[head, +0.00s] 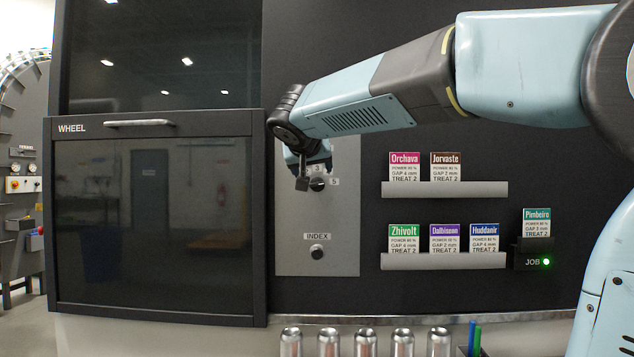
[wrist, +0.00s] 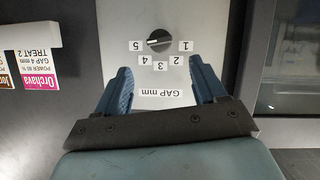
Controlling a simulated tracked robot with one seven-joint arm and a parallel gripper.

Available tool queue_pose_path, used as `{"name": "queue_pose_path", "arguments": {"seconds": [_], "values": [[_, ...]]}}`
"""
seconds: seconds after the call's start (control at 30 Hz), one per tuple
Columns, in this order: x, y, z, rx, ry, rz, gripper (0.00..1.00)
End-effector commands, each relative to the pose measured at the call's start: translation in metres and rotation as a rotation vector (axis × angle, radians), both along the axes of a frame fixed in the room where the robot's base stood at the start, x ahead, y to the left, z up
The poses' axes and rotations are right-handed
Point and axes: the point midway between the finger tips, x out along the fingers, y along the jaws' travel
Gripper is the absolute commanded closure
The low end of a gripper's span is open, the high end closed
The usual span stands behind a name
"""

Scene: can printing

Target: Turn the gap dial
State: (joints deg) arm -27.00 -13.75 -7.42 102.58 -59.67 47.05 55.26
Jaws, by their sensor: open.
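The gap dial (wrist: 159,40) is a dark round knob on a grey panel (wrist: 185,15). In the wrist view it is upside down, with the numbers 1 to 5 around it and a "GAP mm" label. Its pale mark seems to lie toward the 5. In the head view the dial (head: 317,184) is just right of my gripper (head: 302,178), which partly covers the number labels. My gripper (wrist: 158,78) is open and empty, its two blue fingers apart. The dial lies beyond the fingertips, roughly centred between them, and I see no contact.
An index knob (head: 317,252) is lower on the same panel. A job slot (head: 531,258) with a green light holds the Pimbeiro card (head: 536,222); its gap figure is too small to read surely. Other cards stand on two ledges (head: 444,190). Several cans (head: 328,343) stand below.

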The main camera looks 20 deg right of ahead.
Motion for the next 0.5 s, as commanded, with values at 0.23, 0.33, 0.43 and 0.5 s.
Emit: {"name": "queue_pose_path", "arguments": {"seconds": [0.23, 0.33, 0.43, 0.5], "values": [[0.039, -0.015, -0.018, 0.0, 0.002, 0.0, 0.3], [0.052, -0.021, -0.024, 0.001, 0.002, 0.0, 0.3], [0.063, -0.025, -0.028, 0.0, 0.001, 0.0, 0.3], [0.069, -0.027, -0.031, 0.001, 0.001, 0.001, 0.3]]}}
